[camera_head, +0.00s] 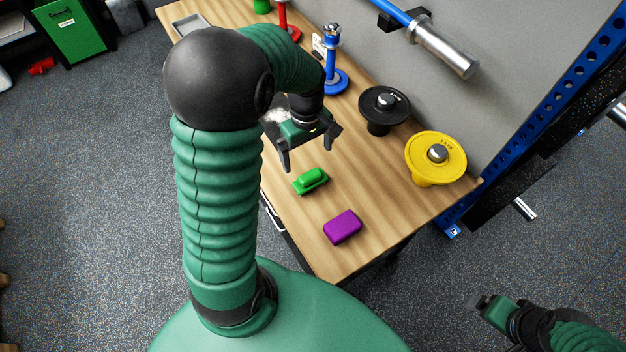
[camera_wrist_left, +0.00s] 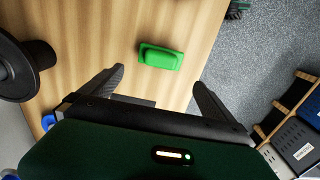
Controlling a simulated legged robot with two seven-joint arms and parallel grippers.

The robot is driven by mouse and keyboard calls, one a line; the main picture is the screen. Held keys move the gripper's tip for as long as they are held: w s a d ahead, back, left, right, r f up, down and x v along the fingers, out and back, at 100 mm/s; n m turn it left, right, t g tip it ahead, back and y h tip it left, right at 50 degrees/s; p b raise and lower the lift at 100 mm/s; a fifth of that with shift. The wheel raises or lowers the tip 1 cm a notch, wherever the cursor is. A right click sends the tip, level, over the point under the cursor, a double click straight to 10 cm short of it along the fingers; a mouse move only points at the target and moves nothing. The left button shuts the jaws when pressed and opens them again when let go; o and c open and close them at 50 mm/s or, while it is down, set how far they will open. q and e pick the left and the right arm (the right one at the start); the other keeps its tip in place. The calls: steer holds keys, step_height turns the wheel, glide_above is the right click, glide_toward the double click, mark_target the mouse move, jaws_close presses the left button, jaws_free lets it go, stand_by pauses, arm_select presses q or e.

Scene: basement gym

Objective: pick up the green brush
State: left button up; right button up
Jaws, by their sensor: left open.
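The green brush (camera_head: 310,181) lies on the wooden table near its front-left edge, with its raised handle part up. In the left wrist view the brush (camera_wrist_left: 160,57) is ahead of the fingertips, roughly centred between them. My left gripper (camera_head: 309,154) is open and empty, above the table on the far side of the brush, apart from it. Its two fingers also show in the left wrist view (camera_wrist_left: 158,82). My right gripper (camera_head: 488,303) is at the lower right of the head view, off the table; its jaws are too unclear to judge.
A purple block (camera_head: 343,227) lies nearer than the brush on the table (camera_head: 388,205). A black weight (camera_head: 384,107) and a yellow weight (camera_head: 436,158) stand to the right, a blue stand (camera_head: 333,82) behind. The table's left edge is close to the brush.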

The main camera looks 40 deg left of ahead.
mark_target(310, 176)
arm_select(q)
steer(key=f, duration=0.6)
steer(key=shift+w+a, duration=0.1)
steer(key=shift+w, duration=0.15)
steer(key=shift+f, duration=0.3)
steer(key=f, duration=0.1)
steer(key=d+f, duration=0.1)
steer(key=f, duration=0.1)
steer(key=shift+s+d+f, duration=0.2)
steer(key=shift+s+f, duration=0.15)
steer(key=shift+s, duration=0.05)
steer(key=shift+f+p, duration=0.3)
steer(key=shift+f, duration=0.05)
steer(key=shift+w+a+f, duration=0.15)
steer(key=shift+a, duration=0.2)
steer(key=c, duration=0.4)
steer(key=shift+d, duration=0.25)
steer(key=c, duration=0.8)
arm_select(e)
steer(key=shift+w+r, duration=0.2)
arm_select(q)
steer(key=shift+a, duration=0.1)
